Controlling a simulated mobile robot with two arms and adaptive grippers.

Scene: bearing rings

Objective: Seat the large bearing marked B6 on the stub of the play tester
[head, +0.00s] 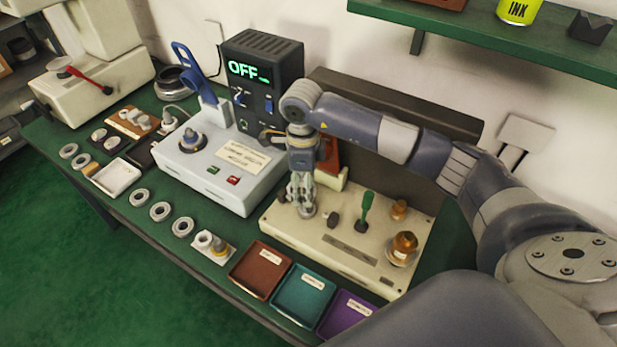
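A cream box (342,252), which looks like the play tester, stands on the green bench. It carries a green-handled lever (365,210), a dark knob (333,218) and brass-coloured parts. My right gripper (305,211) points down at this box's left end. Its fingers look close together around or just above a small metallic part; I cannot tell whether that is a ring or the stub. Grey bearing rings lie along the bench's front edge, including a near one (182,227), a middle one (160,211) and a farther one (139,195). No B6 mark is legible. My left gripper is out of view.
A pale box (207,170) with a blue-collared post stands left of the cream box, beside a dark control unit (264,75) reading OFF. Brown (247,285), teal (285,312) and purple (330,333) trays line the front edge. A green shelf (480,50) overhangs the back right.

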